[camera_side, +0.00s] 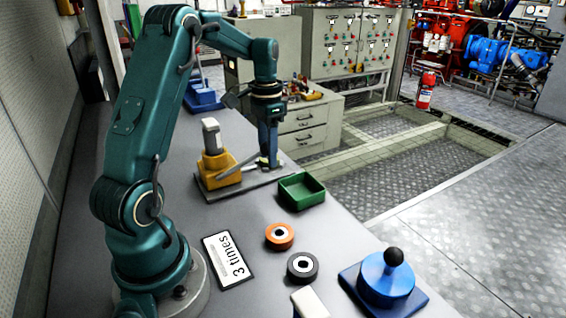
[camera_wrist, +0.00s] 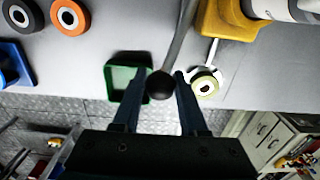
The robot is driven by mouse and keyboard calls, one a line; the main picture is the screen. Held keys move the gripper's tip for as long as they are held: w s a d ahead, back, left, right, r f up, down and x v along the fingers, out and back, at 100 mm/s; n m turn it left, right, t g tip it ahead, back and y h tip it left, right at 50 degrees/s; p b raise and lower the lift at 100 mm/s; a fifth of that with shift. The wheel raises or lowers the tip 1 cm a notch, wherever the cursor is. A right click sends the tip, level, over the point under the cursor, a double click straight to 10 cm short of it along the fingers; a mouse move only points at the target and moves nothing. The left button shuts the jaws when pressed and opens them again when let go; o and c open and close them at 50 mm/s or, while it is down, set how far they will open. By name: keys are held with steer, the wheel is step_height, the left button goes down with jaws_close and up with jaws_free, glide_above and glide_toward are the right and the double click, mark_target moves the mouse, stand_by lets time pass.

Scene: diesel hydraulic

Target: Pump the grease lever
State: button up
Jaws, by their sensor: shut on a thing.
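The grease pump (camera_side: 222,168) has a yellow body and an upright whitish cylinder, and stands on a dark plate on the bench. Its yellow body (camera_wrist: 226,20) shows at the top of the wrist view. The thin grey lever (camera_wrist: 178,40) runs from the pump's side to a black ball knob (camera_wrist: 160,86). My gripper (camera_side: 268,162) is low over the plate's right end, pointing down. In the wrist view, my gripper's fingers (camera_wrist: 160,80) lie on either side of the lever's knob end, shut on it. The contact itself is hidden in the side view.
A green tray (camera_side: 301,203) lies close to my gripper. Orange (camera_side: 280,236) and black (camera_side: 302,267) rings, a blue base with a black knob (camera_side: 387,284) and a "3 times" sign (camera_side: 229,259) lie nearer. A yellow-green ring (camera_wrist: 205,84) sits beside my gripper.

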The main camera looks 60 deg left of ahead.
steer(key=shift+a+r, duration=0.1)
steer(key=shift+r, duration=0.1)
steer(key=shift+s+r, duration=0.6)
steer(key=shift+r, duration=0.2)
steer(key=o, duration=1.2)
